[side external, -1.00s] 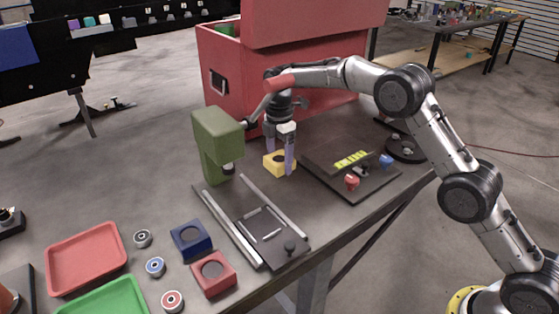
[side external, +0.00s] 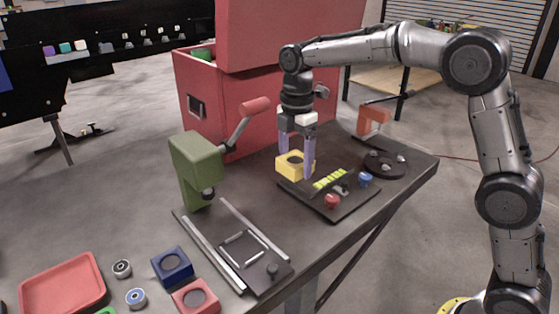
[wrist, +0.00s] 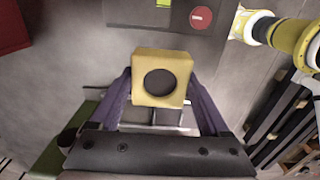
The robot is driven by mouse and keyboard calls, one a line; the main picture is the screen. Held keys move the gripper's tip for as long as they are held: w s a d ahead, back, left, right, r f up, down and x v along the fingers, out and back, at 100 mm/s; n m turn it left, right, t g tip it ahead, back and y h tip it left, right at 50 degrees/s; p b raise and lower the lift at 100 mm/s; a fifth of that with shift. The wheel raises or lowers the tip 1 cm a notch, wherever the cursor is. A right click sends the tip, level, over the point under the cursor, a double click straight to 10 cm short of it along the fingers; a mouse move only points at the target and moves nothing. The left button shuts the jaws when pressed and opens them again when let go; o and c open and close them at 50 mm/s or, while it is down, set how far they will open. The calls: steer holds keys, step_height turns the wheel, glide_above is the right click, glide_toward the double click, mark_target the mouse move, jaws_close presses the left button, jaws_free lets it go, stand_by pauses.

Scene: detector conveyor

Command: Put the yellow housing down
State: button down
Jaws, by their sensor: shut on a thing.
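The yellow housing (side external: 290,171), a square block with a round dark opening in its top, is upright between the two purple fingers of my gripper (side external: 296,158). My gripper is shut on it. In the side view it is at the back left edge of the dark board (side external: 318,203). In the wrist view the housing (wrist: 160,101) is in the centre, its opening facing the camera, between the fingers (wrist: 160,98). Its underside is hidden, so I cannot tell how high it is above the table.
The green press (side external: 195,157) with a red-handled lever stands left of my gripper, before the large red case (side external: 258,120). A railed fixture (side external: 238,250) lies in front. Blue (side external: 172,266) and red (side external: 196,297) housings stand beside it. A dark turntable (side external: 384,164) is at right.

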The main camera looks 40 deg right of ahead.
steer(key=shift+s+d+r, duration=0.1)
steer(key=shift+s+r, duration=0.3)
steer(key=shift+s, duration=0.4)
steer(key=shift+s+d+n, duration=0.1)
steer(key=shift+s+n, duration=0.3)
steer(key=shift+s, duration=0.05)
steer(key=s+d+r, duration=0.4)
steer(key=s+d, duration=0.1)
steer(key=d, duration=0.5)
steer(key=shift+m, duration=0.4)
steer(key=w+d+f, duration=0.1)
steer(key=w+f, duration=0.2)
steer(key=w, duration=0.1)
steer(key=w+d+f, duration=0.1)
steer(key=w+f, duration=0.1)
steer(key=w, duration=0.2)
steer(key=w+d+f, duration=0.1)
steer(key=w+f, duration=0.2)
steer(key=w, duration=0.1)
steer(key=shift+w+f, duration=0.15)
steer(key=shift+f, duration=0.15)
steer(key=shift+w+f, duration=0.45)
steer(key=shift+f, duration=0.15)
steer(key=shift+w+d+f, duration=0.1)
steer(key=shift+w+f, duration=0.1)
steer(key=shift+f, duration=1.45)
steer(key=shift+f, duration=0.1)
